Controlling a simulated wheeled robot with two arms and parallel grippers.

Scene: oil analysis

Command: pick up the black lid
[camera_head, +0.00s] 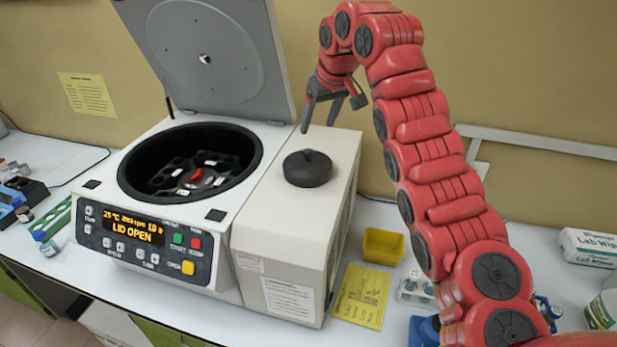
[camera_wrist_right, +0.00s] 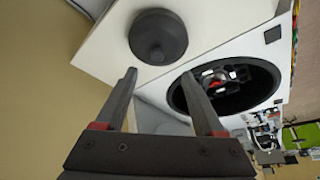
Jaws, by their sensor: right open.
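The black lid (camera_head: 307,168), a round disc with a knob on top, lies on the flat top of the centrifuge's right side section. It also shows in the right wrist view (camera_wrist_right: 158,37), beyond the fingertips and a little left of them. My right gripper (camera_head: 320,117) is open and empty, above and behind the lid in the head view, apart from it. Its two fingers show in the right wrist view (camera_wrist_right: 160,76) with a clear gap between them. The centrifuge (camera_head: 160,225) stands with its hinged cover up, and its display reads LID OPEN. My left gripper is not in view.
The raised cover (camera_head: 205,55) stands just left of my right gripper. The open bowl (camera_head: 190,165) holds a dark rotor with a red centre. A yellow box (camera_head: 383,246), a yellow note and a small clear rack stand right of the centrifuge. Tube racks are at the far left.

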